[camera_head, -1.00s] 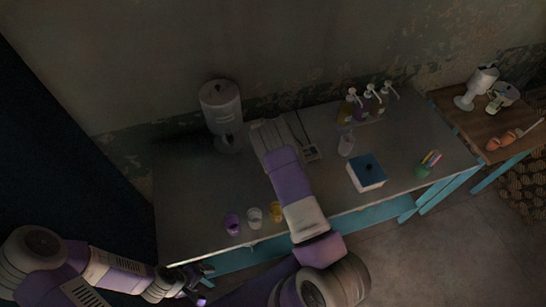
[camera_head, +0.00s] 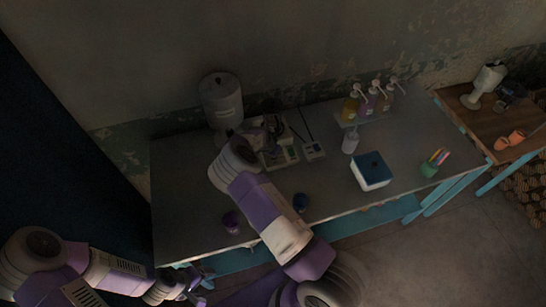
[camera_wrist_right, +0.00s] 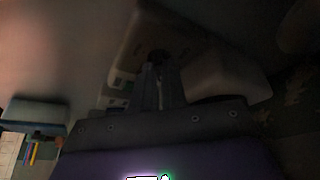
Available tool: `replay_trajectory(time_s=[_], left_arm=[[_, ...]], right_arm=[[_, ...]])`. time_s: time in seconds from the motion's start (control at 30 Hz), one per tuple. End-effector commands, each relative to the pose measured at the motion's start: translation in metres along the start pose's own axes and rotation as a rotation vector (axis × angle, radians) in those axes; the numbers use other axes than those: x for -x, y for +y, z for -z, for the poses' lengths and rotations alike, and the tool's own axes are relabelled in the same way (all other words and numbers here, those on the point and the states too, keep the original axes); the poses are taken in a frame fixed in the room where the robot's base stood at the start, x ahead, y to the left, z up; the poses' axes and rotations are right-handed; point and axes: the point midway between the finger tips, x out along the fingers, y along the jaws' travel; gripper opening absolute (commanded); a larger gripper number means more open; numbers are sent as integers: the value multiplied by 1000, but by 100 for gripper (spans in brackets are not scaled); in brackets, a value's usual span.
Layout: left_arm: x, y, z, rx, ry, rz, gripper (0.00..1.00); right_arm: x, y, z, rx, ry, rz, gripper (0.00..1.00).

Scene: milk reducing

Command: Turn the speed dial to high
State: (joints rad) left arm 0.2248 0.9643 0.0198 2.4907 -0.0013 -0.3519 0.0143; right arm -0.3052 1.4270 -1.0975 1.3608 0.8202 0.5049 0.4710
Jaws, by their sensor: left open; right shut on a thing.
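The pale device (camera_head: 290,157) with a panel and small green marks stands at the back of the grey table, beside the tall grey dispenser. My right gripper (camera_head: 275,137) reaches over it and partly hides it. In the right wrist view the device's pale body (camera_wrist_right: 138,34) is close, and my right gripper (camera_wrist_right: 159,68) is shut on a dark round knob, the speed dial (camera_wrist_right: 159,54). The dial's marks and setting are too dark to read. My left gripper (camera_head: 197,284) is open and empty, low at the table's front left edge.
The dispenser (camera_head: 222,102) stands behind my right arm. A small meter (camera_head: 314,150) lies right of the device. A blue-topped box (camera_head: 371,171) stands right; pump bottles (camera_head: 372,101) stand behind.

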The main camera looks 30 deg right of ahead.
Motion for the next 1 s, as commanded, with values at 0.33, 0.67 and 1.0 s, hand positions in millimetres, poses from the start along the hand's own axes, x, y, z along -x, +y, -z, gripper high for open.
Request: replay_trajectory(time_s=[0.33, 0.67, 1.0], left_arm=[[-51, -19, 2, 0, 0, 0, 77], [-87, -33, 4, 0, 0, 0, 77], [-110, -41, 5, 0, 0, 0, 77]], right_arm=[[-6, -5, 0, -303, 3, -122, 0], [-6, -7, 2, -596, 0, -243, 0], [-5, -9, 5, -872, -2, -357, 0]])
